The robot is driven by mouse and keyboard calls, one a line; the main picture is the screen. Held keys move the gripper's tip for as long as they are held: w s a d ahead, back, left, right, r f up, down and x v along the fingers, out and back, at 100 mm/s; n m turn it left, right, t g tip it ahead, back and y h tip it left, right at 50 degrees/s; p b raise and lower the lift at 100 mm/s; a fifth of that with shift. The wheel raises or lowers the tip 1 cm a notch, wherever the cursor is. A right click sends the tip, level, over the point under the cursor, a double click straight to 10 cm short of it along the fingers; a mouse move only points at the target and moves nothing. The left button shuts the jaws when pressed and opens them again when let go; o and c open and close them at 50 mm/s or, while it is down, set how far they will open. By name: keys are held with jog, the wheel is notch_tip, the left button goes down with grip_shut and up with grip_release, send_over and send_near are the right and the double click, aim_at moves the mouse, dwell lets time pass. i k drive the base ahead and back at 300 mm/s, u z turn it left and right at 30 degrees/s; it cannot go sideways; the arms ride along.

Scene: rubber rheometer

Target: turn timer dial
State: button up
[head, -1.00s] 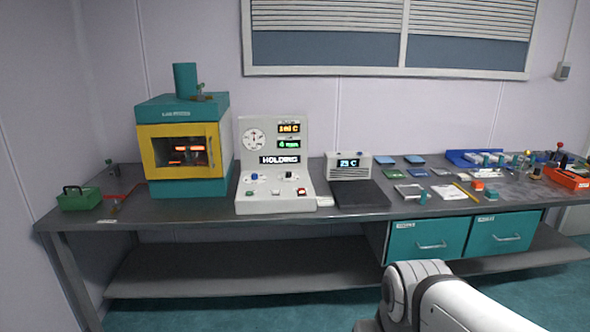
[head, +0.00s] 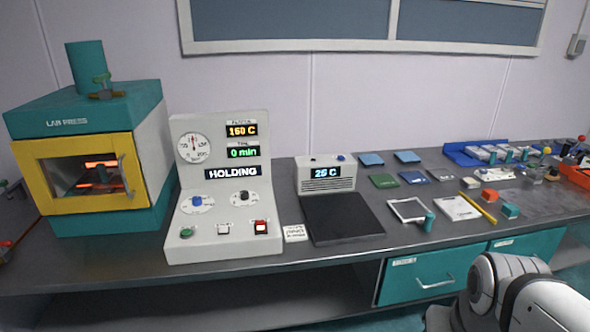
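The control console (head: 222,185) stands on the bench left of the middle. Its displays read 160 C and 0 min, with HOLDING on a white-lettered strip below. A white and dark joint of my arm shows at the lower right. My gripper is outside the view.
The teal and yellow lab press (head: 95,150) glows orange inside, left of the console. A green button (head: 187,232), a white switch and a red switch (head: 261,227) line the console's front. A dark plate (head: 343,218) and a 25 C unit (head: 326,175) stand to its right.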

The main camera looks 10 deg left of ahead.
aim_at(245, 195)
jog(key=u, duration=0.5)
jog(key=i, duration=1)
jog(key=u, duration=0.9)
